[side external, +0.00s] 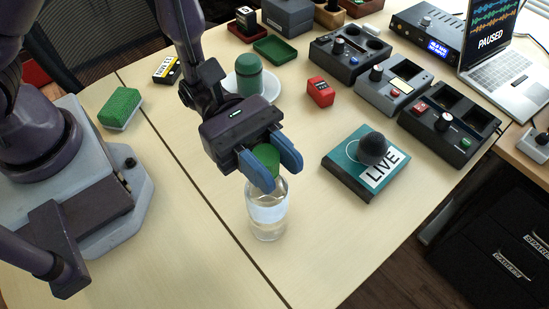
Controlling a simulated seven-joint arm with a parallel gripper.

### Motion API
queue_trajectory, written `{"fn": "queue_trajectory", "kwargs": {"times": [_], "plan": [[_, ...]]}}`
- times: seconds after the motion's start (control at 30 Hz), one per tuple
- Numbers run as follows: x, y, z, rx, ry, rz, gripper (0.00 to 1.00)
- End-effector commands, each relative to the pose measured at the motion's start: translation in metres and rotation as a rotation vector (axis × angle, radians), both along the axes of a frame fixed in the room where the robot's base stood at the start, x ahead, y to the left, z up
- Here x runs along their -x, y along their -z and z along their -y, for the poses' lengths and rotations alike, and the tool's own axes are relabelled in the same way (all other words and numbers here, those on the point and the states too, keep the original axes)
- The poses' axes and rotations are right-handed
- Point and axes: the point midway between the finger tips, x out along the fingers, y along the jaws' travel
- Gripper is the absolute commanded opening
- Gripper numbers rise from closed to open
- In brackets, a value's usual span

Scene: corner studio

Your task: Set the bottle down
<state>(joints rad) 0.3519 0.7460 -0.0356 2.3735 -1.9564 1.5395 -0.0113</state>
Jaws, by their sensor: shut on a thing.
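A clear bottle (267,213) with a pale label band and a green cap (266,158) is upright near the front middle of the table. My gripper (271,170) is above it, with its blue fingers shut on the green cap from both sides. The bottle's base appears at or close to the tabletop; I cannot tell whether it touches. The fingers hide part of the cap and the bottle's neck.
A teal LIVE box (343,171) with a dark round object (373,147) lies right of the bottle. The table (320,240) is clear to the bottle's front right.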

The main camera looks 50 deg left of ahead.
Motion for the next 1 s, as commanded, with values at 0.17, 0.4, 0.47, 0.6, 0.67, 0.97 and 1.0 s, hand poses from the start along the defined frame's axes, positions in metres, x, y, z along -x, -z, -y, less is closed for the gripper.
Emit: {"fn": "queue_trajectory", "kwargs": {"times": [0.17, 0.4, 0.47, 0.6, 0.67, 0.97, 1.0], "plan": [[0.000, -0.001, 0.000, 0.003, 0.000, 0.002, 0.00], [0.000, 0.002, 0.000, 0.000, 0.000, 0.001, 0.58], [0.000, 0.002, 0.000, 0.000, 0.000, 0.001, 0.58], [0.000, 0.002, 0.000, 0.000, 0.000, 0.000, 0.58], [0.000, 0.001, 0.000, 0.000, 0.000, 0.001, 0.58], [-0.002, 0.000, -0.035, -0.002, -0.009, 0.000, 0.58], [-0.002, 0.000, -0.044, -0.001, -0.010, -0.001, 0.58]]}}
